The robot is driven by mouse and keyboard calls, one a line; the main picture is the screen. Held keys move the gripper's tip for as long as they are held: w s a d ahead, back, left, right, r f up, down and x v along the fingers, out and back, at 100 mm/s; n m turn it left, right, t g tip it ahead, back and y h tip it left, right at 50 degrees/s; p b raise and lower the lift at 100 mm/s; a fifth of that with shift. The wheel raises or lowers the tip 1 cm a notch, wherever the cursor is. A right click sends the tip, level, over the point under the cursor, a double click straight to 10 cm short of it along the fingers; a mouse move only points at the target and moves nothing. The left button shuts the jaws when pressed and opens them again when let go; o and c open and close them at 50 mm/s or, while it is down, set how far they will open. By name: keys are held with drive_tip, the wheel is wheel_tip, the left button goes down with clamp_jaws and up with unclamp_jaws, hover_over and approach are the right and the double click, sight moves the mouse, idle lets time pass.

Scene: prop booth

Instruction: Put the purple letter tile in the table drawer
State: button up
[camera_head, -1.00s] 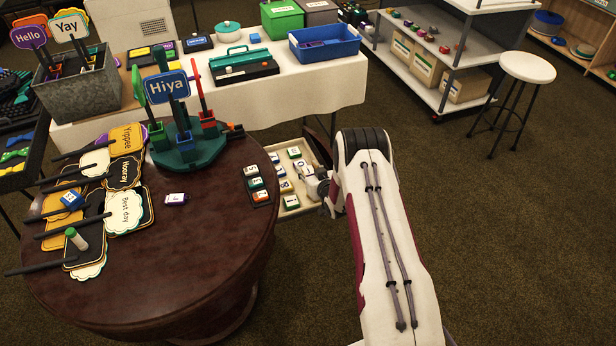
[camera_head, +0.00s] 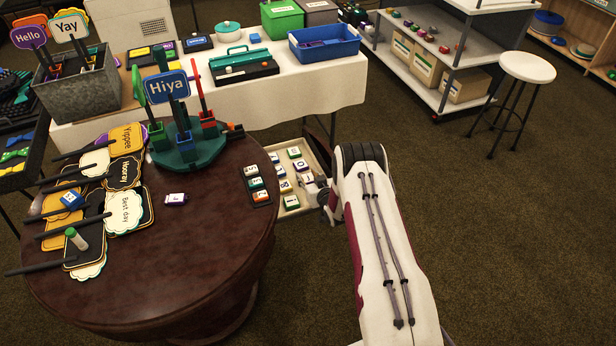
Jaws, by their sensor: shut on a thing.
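The purple letter tile (camera_head: 176,199) lies on the round dark wood table (camera_head: 205,255), right of the sign cards. The table drawer (camera_head: 318,158) stands open at the table's right side, with several letter tiles inside. My gripper (camera_head: 326,198) is at the drawer's outer right end, mostly hidden behind my arm, and the fingertips do not show clearly. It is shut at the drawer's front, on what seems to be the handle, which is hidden. It is well away from the purple tile.
A green sign holder (camera_head: 190,150) with a "Hiya" sign stands at the table's back. A rack of tiles (camera_head: 256,183) lies by the edge near the drawer. Sign cards (camera_head: 125,208) cover the table's left. Its front is clear. A white stool (camera_head: 527,68) stands far right.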

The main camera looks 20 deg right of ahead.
drive_tip(key=shift+f, duration=0.1)
drive_tip(key=o, duration=0.6)
drive_tip(key=shift+o, duration=0.2)
drive_tip(key=shift+v, duration=6.05)
